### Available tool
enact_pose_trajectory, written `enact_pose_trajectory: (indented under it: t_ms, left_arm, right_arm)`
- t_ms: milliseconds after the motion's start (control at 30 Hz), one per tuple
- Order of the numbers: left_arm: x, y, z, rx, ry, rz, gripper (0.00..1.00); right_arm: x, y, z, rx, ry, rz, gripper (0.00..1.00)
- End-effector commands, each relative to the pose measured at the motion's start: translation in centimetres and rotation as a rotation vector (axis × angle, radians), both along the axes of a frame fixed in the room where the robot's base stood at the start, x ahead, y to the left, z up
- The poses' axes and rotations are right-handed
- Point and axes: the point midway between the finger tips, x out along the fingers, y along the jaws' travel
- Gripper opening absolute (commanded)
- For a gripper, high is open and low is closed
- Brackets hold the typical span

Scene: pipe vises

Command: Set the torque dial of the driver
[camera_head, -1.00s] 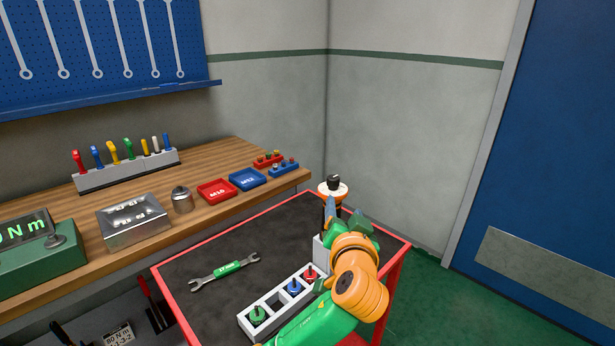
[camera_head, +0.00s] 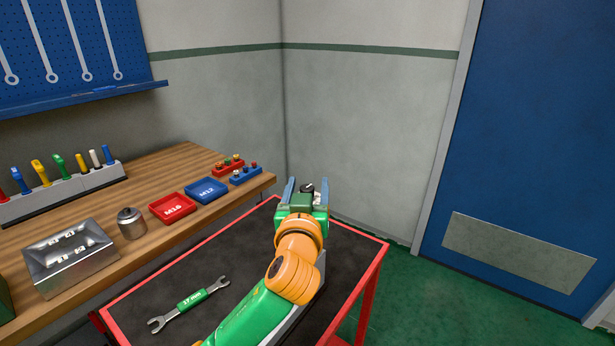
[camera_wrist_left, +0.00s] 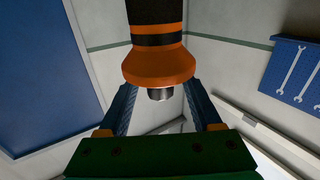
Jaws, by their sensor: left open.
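The driver shows in the left wrist view as a black handle with orange bands and a flared orange collar (camera_wrist_left: 158,66) with a short metal tip. In the head view only its dark top (camera_head: 307,187) shows beyond my left gripper (camera_head: 305,188). My left gripper is open, with its two blue-grey fingers on either side of the driver; in the wrist view the fingers (camera_wrist_left: 160,95) stand apart from the collar. I cannot read any dial marking. The driver's stand is hidden behind my left arm. My right gripper is not in view.
A red-edged cart with a dark top (camera_head: 250,235) carries a green-handled wrench (camera_head: 190,302). Left of it, a wooden workbench (camera_head: 180,165) holds a red tray (camera_head: 172,207), a blue tray (camera_head: 206,190), a metal box (camera_head: 68,258) and a metal canister (camera_head: 131,223).

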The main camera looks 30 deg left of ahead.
Motion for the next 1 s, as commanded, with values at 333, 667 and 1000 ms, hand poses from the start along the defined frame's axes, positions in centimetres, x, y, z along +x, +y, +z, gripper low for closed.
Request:
enact_pose_trajectory:
  t_ms: [333, 667, 1000]
  left_arm:
    - [1.7, 0.7, 0.0, 0.0, 0.001, 0.0, 0.66]
    - [1.7, 0.7, 0.0, 0.0, 0.0, 0.0, 0.0]
    - [1.6, 0.8, -0.2, -0.003, 0.0, 0.055, 0.0]
  right_arm:
    - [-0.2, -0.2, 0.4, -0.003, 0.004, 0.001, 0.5]
    - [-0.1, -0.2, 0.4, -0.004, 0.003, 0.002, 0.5]
    - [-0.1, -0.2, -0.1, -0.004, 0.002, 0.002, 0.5]
